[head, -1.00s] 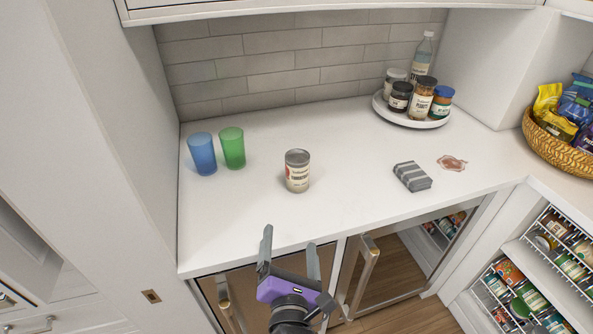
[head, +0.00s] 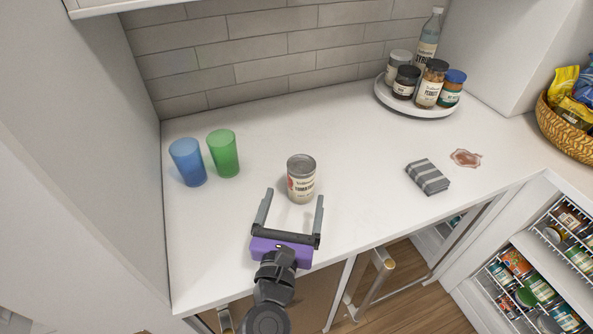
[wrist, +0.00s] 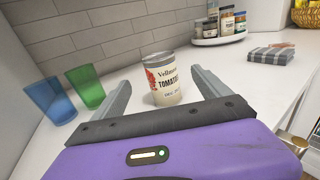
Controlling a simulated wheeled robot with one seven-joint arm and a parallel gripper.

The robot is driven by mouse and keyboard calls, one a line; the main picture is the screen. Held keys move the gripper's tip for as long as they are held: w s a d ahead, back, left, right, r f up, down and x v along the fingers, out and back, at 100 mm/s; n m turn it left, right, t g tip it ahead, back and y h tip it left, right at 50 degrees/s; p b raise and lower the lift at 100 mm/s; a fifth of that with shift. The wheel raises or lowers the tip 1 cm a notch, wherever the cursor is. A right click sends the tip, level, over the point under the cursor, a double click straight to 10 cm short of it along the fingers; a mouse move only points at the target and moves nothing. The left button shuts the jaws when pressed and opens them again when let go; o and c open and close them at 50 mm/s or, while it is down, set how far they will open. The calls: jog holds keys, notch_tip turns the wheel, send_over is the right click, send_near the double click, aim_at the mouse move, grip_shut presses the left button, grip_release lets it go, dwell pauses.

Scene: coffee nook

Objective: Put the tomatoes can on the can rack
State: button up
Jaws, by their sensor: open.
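The tomatoes can (head: 301,180) stands upright on the white counter, with a cream label and a red mark; it also shows in the wrist view (wrist: 161,80). My gripper (head: 293,194) is open, its two grey fingers pointing at the can from the front. In the wrist view the can appears between the fingers and just beyond them, and I cannot tell whether the tips reach beside it. Racks holding several cans stand at the lower right, an upper one (head: 541,232) and a lower one (head: 487,273).
A blue cup (head: 188,163) and a green cup (head: 223,154) stand left of the can. A folded striped cloth (head: 428,177) and a reddish spill (head: 465,158) lie to the right. A round white tray (head: 415,108) holds jars and a bottle. A wicker basket (head: 565,132) holds snack bags.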

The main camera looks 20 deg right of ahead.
aim_at(299, 178)
jog(key=x, duration=0.2)
jog(key=p+x, duration=0.1)
jog(key=x, duration=0.1)
jog(key=r+x, duration=0.1)
jog(key=x, duration=0.2)
jog(key=shift+w+d+f, duration=0.1)
jog(key=shift+w, duration=0.15)
jog(key=shift+c, duration=0.5)
grip_shut()
